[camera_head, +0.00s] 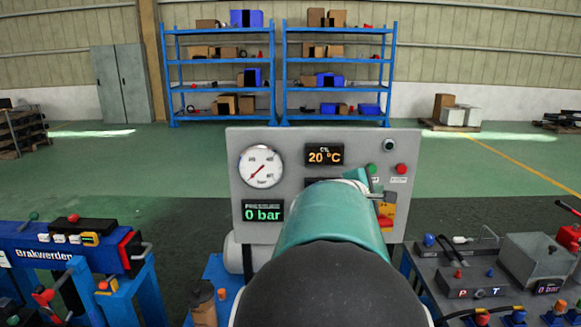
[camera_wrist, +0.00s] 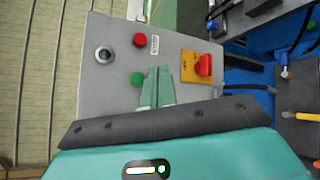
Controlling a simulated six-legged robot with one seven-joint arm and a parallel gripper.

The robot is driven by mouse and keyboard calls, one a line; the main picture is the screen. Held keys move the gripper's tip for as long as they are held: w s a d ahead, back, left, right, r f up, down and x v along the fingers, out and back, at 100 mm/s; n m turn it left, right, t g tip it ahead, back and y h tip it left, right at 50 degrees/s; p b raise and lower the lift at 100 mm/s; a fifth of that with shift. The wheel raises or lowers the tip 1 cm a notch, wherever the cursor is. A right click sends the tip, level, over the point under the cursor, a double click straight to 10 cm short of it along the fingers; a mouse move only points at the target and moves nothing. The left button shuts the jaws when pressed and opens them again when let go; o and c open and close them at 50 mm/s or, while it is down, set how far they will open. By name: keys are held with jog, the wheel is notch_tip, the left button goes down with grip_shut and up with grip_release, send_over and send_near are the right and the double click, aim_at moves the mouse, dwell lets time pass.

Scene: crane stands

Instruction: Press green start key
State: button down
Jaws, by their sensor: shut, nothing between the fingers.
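The green start key (camera_head: 371,170) is a round button on the right part of the grey control panel (camera_head: 290,150). It also shows in the wrist view (camera_wrist: 137,79), just left of my fingertips. My gripper (camera_wrist: 158,70) is shut and empty, its two teal fingers together in front of the panel face. In the head view my own arm hides most of the gripper. Whether the fingers touch the panel or the key I cannot tell.
A red button (camera_head: 401,169) sits beside the green key. A red rotary switch on a yellow plate (camera_wrist: 203,65) is to the right of my fingers in the wrist view. A blue bench (camera_head: 70,245) stands left, a grey hydraulic unit (camera_head: 535,262) right. Blue shelves (camera_head: 220,88) stand far behind.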

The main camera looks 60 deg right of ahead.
aim_at(376, 171)
jog(key=shift+s+d+r, duration=0.1)
jog(key=shift+s+d, duration=0.35)
jog(key=w+d, duration=0.4)
jog(key=d, duration=0.3)
jog(key=shift+w+d, duration=0.25)
jog(key=shift+w, duration=0.05)
jog(key=shift+d, duration=0.15)
dwell(1.8)
jog(key=shift+w+d, duration=0.2)
jog(key=shift+d, duration=0.05)
jog(key=shift+w+d, duration=0.25)
jog(key=shift+d, duration=0.15)
dwell(0.9)
jog(key=shift+a, duration=0.1)
jog(key=shift+s+a, duration=0.45)
jog(key=shift+a, duration=0.25)
